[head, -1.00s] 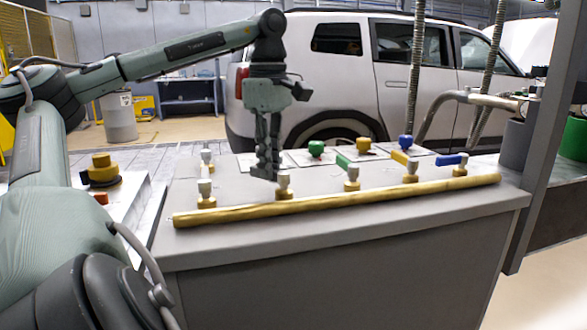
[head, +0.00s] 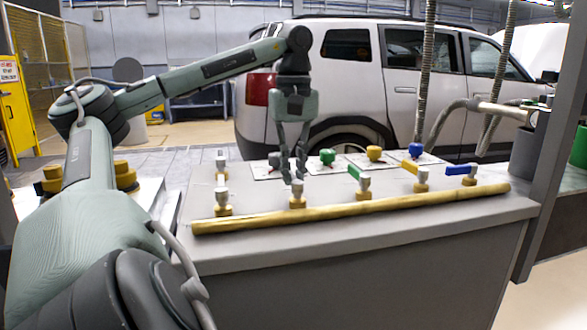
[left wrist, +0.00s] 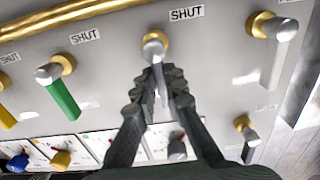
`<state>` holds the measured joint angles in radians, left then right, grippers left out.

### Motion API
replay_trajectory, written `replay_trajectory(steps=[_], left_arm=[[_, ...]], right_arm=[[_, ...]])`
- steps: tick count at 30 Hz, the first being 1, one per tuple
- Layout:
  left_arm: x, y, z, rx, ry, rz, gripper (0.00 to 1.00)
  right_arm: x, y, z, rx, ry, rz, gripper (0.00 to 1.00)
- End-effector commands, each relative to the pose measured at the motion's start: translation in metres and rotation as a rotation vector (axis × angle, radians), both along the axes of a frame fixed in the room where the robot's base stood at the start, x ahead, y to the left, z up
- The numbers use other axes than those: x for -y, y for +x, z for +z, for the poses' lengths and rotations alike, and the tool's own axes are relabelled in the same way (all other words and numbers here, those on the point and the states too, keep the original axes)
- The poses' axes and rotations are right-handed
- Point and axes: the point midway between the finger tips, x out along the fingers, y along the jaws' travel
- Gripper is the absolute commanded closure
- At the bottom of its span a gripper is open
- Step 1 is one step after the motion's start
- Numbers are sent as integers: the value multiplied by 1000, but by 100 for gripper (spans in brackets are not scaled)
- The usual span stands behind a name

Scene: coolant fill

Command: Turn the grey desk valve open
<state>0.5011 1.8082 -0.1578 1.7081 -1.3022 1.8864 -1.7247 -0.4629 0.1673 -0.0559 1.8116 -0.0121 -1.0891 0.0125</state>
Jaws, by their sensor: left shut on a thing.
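My left gripper (head: 293,177) points down at this valve. In the left wrist view my left gripper (left wrist: 161,75) is shut on the lever, a finger on each side. My right gripper is not in view.
Along the pipe are valves with green (head: 355,174), yellow (head: 410,167) and blue (head: 460,170) levers, and a pale-levered valve (head: 222,198) at left. Behind them, green (head: 327,157), yellow (head: 375,153) and blue (head: 416,150) knobs stand on the desk. Another small valve (head: 221,165) stands back left.

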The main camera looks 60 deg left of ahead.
Motion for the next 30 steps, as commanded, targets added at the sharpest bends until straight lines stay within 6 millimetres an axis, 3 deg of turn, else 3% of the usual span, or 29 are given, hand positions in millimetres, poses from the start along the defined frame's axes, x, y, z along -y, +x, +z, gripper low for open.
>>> replay_trajectory(steps=[18,19,23,30], left_arm=[[-1,1,2,8,4,-39,100],[-1,1,2,9,5,-39,86],[-1,1,2,7,3,-38,69],[0,0,1,4,2,-38,68]], right_arm=[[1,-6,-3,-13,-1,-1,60],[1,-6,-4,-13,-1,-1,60],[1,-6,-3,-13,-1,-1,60],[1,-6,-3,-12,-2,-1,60]])
